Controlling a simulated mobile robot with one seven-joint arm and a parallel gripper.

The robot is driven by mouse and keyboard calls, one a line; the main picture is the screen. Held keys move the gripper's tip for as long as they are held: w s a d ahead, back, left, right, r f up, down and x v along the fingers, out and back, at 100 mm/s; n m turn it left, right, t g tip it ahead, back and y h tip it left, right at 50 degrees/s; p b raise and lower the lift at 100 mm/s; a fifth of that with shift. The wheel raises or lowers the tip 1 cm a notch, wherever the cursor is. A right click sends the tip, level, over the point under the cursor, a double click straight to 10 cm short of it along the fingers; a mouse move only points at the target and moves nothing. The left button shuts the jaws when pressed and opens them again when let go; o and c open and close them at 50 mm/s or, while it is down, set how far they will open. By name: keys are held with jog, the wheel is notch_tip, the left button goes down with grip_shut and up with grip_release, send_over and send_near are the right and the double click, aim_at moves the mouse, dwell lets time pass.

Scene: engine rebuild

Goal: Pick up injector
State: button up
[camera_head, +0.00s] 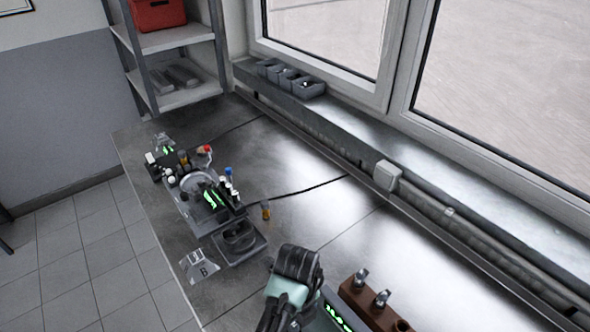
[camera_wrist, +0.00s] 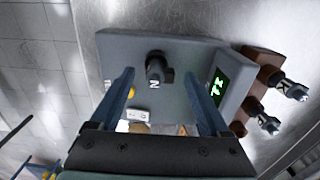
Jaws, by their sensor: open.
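Two metal injectors (camera_head: 362,278) (camera_head: 382,298) stand in a brown block at the bottom of the head view. In the wrist view the injectors (camera_wrist: 291,88) (camera_wrist: 268,124) are at the right, outside my fingers. My gripper (camera_wrist: 157,74) is open, with its two blue-grey fingers over a grey device (camera_wrist: 210,52). A dark upright fitting (camera_wrist: 157,68) on the device shows between the fingertips; I cannot tell whether it is touched. In the head view, my arm hides my fingers.
The brown block (camera_wrist: 262,62) stands right beside the device, which has a green display. Other equipment (camera_head: 205,195) and a labelled card (camera_head: 198,266) are on the metal bench (camera_head: 310,220) farther left. Small grey bins (camera_head: 308,88) sit on the window ledge. The bench's middle right is clear.

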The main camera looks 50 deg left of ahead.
jog(key=shift+f, duration=0.15)
jog(key=shift+c, duration=0.2)
grip_shut()
notch_tip(320, 180, up, 9)
jog(key=shift+r+p, duration=0.1)
jog(key=shift+p, duration=0.35)
jog(key=shift+r+p, duration=0.45)
